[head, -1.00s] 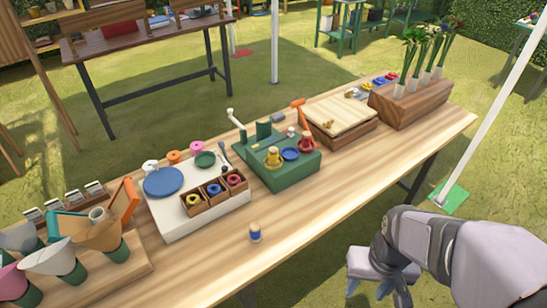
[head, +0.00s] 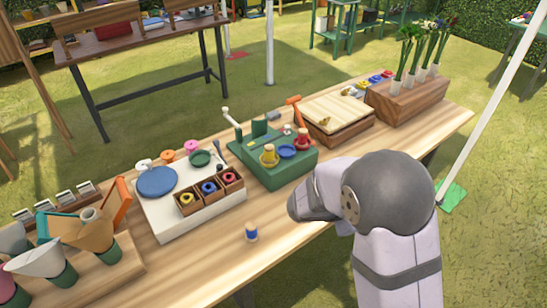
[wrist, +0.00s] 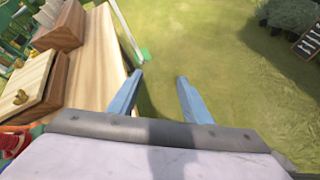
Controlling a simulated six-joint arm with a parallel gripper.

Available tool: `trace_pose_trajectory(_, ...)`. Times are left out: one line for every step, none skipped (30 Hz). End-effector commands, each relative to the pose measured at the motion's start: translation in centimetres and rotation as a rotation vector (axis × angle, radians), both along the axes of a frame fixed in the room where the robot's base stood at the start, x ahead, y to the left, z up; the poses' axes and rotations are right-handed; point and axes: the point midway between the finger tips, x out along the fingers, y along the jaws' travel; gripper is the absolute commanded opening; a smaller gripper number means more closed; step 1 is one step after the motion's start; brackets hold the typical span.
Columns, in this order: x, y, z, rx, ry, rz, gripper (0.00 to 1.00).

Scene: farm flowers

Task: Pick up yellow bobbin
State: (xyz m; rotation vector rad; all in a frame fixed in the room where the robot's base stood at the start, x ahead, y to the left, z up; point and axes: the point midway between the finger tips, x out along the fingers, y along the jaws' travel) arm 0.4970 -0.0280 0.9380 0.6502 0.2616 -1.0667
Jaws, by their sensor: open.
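The yellow bobbin (head: 269,155) stands upright on the green stand (head: 262,177) in the middle of the table in the head view. The yellow bobbin does not show clearly in the wrist view.
A blue and white bobbin (head: 251,232) stands alone near the table's front edge. A white board (head: 205,217) with a wooden divided box lies left of the stand. A wooden box (head: 339,125) and a planter (head: 412,104) stand to the right. The front table strip is mostly clear.

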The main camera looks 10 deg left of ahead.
Motion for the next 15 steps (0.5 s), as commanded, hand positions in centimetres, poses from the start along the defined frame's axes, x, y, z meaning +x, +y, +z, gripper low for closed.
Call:
trace_pose_trajectory(2.2, 2.2, -0.3, -0.077, -0.003, 0.117, 0.44)
trace_pose_trajectory(3.5, 3.6, -0.2, -0.122, -0.010, 0.186, 0.44)
trace_pose_trajectory(5.1, 5.6, -0.1, -0.182, -0.022, 0.276, 0.44)
trace_pose_trajectory(6.3, 7.2, -0.1, -0.225, -0.033, 0.344, 0.44)
trace_pose_trajectory(7.3, 8.9, 0.0, -0.268, -0.045, 0.409, 0.44)
trace_pose_trajectory(8.4, 11.3, 0.0, -0.320, -0.063, 0.495, 0.44)
trace_pose_trajectory(9.2, 13.1, 0.0, -0.359, -0.079, 0.556, 0.44)
trace_pose_trajectory(9.8, 14.9, -0.1, -0.395, -0.092, 0.616, 0.44)
trace_pose_trajectory(10.4, 17.3, -0.1, -0.440, -0.115, 0.690, 0.44)
trace_pose_trajectory(10.7, 19.0, -0.2, -0.469, -0.131, 0.741, 0.44)
trace_pose_trajectory(11.0, 20.6, -0.3, -0.497, -0.148, 0.789, 0.44)
trace_pose_trajectory(11.2, 22.6, -0.4, -0.530, -0.168, 0.845, 0.44)
trace_pose_trajectory(11.2, 24.0, -0.5, -0.552, -0.183, 0.885, 0.44)
trace_pose_trajectory(11.2, 25.2, -0.6, -0.571, -0.196, 0.920, 0.44)
trace_pose_trajectory(11.2, 26.6, -0.7, -0.594, -0.213, 0.959, 0.44)
